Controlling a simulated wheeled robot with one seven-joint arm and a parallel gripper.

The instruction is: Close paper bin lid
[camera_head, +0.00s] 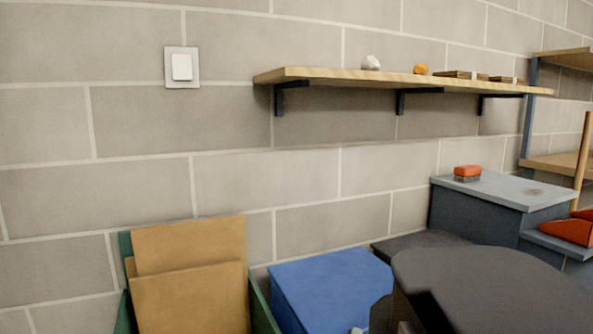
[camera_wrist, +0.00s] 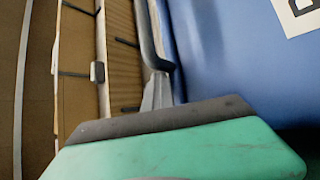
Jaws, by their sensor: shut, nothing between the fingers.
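The blue paper bin (camera_head: 330,285) stands low against the wall, and I see one broad, smooth blue face of it. I cannot tell lid from body or how far the lid stands open. In the wrist view a blue surface (camera_wrist: 225,60) fills the upper right, with part of a white label (camera_wrist: 298,14) at the corner. My gripper (camera_wrist: 147,28) is shut and empty, its dark fingers along the left edge of that blue surface. I cannot tell whether they touch it. In the head view my dark arm hides the bin's right and lower parts.
A green bin (camera_head: 262,311) with cardboard sheets (camera_head: 190,285) stands left of the blue one. A grey box (camera_head: 505,190) bearing a red-topped brush (camera_head: 467,172) is at right. A wooden shelf (camera_head: 330,76) hangs above; the wall between is clear.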

